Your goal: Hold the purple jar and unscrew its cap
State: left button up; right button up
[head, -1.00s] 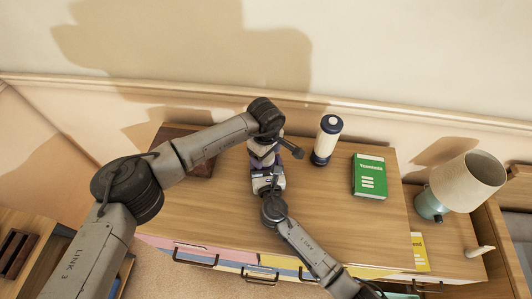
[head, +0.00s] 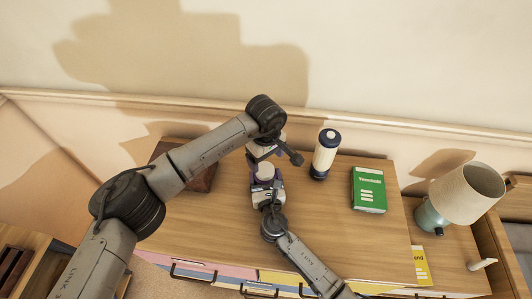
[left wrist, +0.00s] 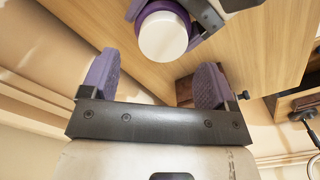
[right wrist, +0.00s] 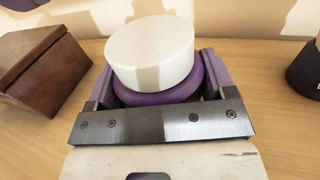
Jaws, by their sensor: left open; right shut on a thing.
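The purple jar (right wrist: 155,97) is upright between the fingers of my right gripper (right wrist: 160,90), which is shut on it. Its wide white cap (right wrist: 150,52) sits on top of the purple body. In the head view the white cap (head: 265,171) shows just above my right gripper (head: 267,186). My left gripper (left wrist: 157,78) is open, with nothing between its purple fingers. In the left wrist view the white cap (left wrist: 163,36) lies beyond the fingertips, apart from them. In the head view my left gripper (head: 262,154) hangs above and behind the jar.
A dark wooden box (right wrist: 40,65) stands left of the jar. A white bottle with dark ends (head: 325,155) and a green book (head: 369,190) are to the right on the wooden cabinet top (head: 325,220). A lamp (head: 462,195) stands farther right.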

aim_at(267, 169)
pick_arm(q)
jog(key=shift+f, duration=2.75)
jog(key=shift+d, duration=0.1)
jog(key=c, duration=0.9)
jog(key=n, duration=0.3)
jog(key=shift+r, duration=0.1)
jog(key=shift+c, duration=0.2)
jog(key=o, duration=0.9)
jog(key=shift+d, duration=0.1)
jog(key=shift+o, duration=0.6)
jog(key=shift+s, duration=0.15)
